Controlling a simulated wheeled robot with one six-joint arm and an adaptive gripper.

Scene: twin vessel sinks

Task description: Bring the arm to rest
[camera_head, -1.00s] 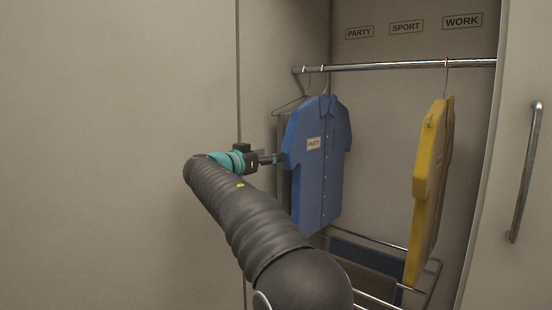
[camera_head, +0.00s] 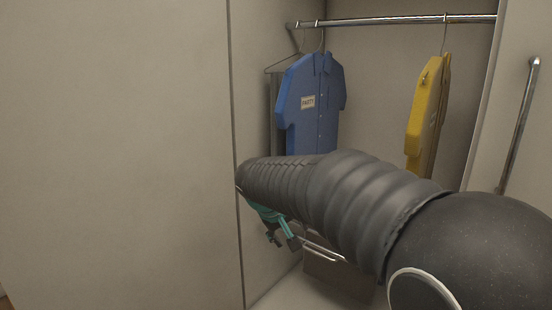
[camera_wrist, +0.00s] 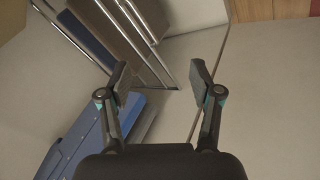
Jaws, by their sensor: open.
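My gripper (camera_head: 283,240) hangs low beneath my dark arm in the head view, under the blue shirt. In the wrist view my gripper (camera_wrist: 160,85) has its two fingers spread wide with nothing between them. The blue shirt (camera_head: 308,105) with a PARTY tag hangs from the rail (camera_head: 400,21) on the left. My arm hides its lower part. A blue surface (camera_wrist: 85,140) shows at the left of the wrist view, apart from the fingers.
A yellow shirt (camera_head: 427,105) hangs further right on the rail. A lower rack (camera_head: 325,250) with a brown cloth (camera_head: 335,273) is partly behind my arm. The cabinet door handle (camera_head: 520,125) is at the right. A plain panel (camera_head: 110,150) fills the left.

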